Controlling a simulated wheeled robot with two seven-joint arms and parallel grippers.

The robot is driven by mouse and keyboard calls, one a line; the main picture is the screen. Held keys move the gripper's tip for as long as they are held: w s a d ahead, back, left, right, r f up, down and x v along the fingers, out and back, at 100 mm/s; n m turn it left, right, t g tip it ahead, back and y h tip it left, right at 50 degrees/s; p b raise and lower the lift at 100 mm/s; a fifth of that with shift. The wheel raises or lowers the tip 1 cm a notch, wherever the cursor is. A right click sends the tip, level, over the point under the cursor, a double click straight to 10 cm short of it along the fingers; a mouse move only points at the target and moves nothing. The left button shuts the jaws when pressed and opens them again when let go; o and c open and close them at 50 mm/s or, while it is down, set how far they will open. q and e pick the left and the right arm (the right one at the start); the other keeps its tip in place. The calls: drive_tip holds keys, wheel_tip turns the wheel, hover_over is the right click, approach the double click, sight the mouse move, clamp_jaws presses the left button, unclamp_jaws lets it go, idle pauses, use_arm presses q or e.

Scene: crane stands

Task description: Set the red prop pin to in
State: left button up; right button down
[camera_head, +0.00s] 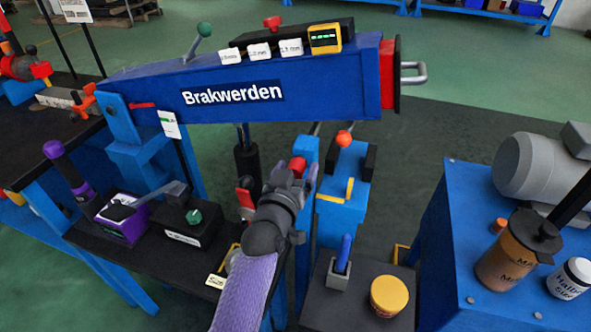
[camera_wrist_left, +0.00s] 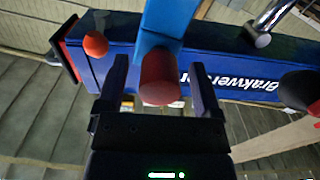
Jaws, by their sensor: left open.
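The red prop pin (camera_head: 298,167) appears as a small red knob by the blue uprights under the boom, past the end of my left arm. In the left wrist view a red cylindrical pin head (camera_wrist_left: 160,78) stands out in front of a blue post (camera_wrist_left: 168,18). My left gripper (camera_head: 300,177) is open, one finger on each side of this red head, with a gap visible on both sides. How deep the pin sits in the post is hidden behind its head. My right gripper is not in view.
The blue Brakwerden boom (camera_head: 250,95) spans above. An orange-red ball knob (camera_head: 344,139) is close to the right of the gripper, and a red lever (camera_head: 245,197) to its left. A blue-handled lever (camera_head: 343,252) and a yellow-orange round cap (camera_head: 389,295) are at the front.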

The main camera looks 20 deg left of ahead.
use_arm(q)
drive_tip(key=shift+s, duration=0.15)
drive_tip(key=s+p, duration=0.4)
drive_tip(key=s, duration=0.5)
drive_tip(key=shift+s+a, duration=0.15)
drive_tip(key=shift+s, duration=0.2)
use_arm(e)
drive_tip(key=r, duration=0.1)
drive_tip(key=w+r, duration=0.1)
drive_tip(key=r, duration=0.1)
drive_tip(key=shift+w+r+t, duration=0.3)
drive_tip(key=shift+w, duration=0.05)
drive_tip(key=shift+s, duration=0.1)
